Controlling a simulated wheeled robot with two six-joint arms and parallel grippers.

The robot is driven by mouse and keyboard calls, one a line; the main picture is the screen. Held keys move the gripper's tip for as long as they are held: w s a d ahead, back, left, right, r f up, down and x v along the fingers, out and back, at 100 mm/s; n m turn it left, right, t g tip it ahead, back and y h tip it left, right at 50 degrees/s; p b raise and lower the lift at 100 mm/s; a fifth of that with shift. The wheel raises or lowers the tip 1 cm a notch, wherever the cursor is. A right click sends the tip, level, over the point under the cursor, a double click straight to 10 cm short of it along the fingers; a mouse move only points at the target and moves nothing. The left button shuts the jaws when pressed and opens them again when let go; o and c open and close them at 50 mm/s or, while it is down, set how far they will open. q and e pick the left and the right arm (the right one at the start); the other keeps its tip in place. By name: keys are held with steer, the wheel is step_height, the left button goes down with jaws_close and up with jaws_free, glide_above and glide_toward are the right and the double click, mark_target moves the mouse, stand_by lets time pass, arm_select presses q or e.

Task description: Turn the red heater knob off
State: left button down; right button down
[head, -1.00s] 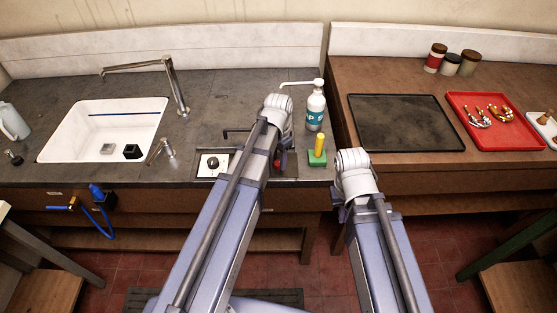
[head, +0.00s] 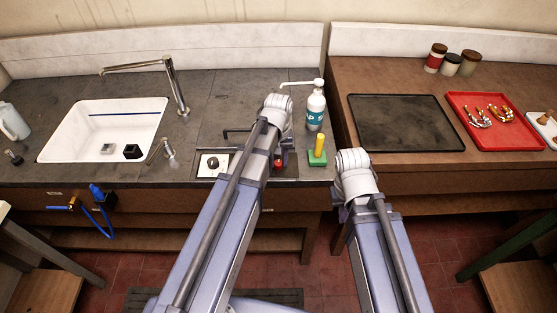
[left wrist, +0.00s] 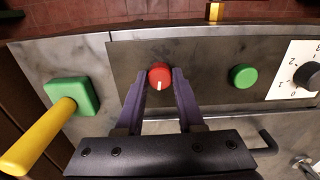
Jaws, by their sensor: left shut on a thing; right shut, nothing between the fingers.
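The red heater knob (left wrist: 159,76) sits on the dark control panel (left wrist: 213,52), between the two fingers of my left gripper (left wrist: 160,83) in the left wrist view. The fingers are shut on its sides. The knob's white mark points down in that view. In the head view the red knob (head: 279,163) shows beside my left arm, which hides most of the left gripper. My right arm is over the floor in front of the counter. Only a small part of its gripper (head: 343,213) shows, shut and apart from everything.
A green knob (left wrist: 243,76) and a white dial plate (left wrist: 292,76) with a black knob are on the same panel. A green block with a yellow handle (head: 318,156) and a pump bottle (head: 315,108) stand close by. A sink (head: 65,150) is at the left.

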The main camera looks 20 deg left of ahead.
mark_target(279, 163)
arm_select(q)
steer(key=shift+n, duration=0.8)
steer(key=c, duration=0.5)
jaws_free()
step_height(279, 163, up, 8)
steer(key=p, duration=0.8)
steer(key=shift+f, duration=0.1)
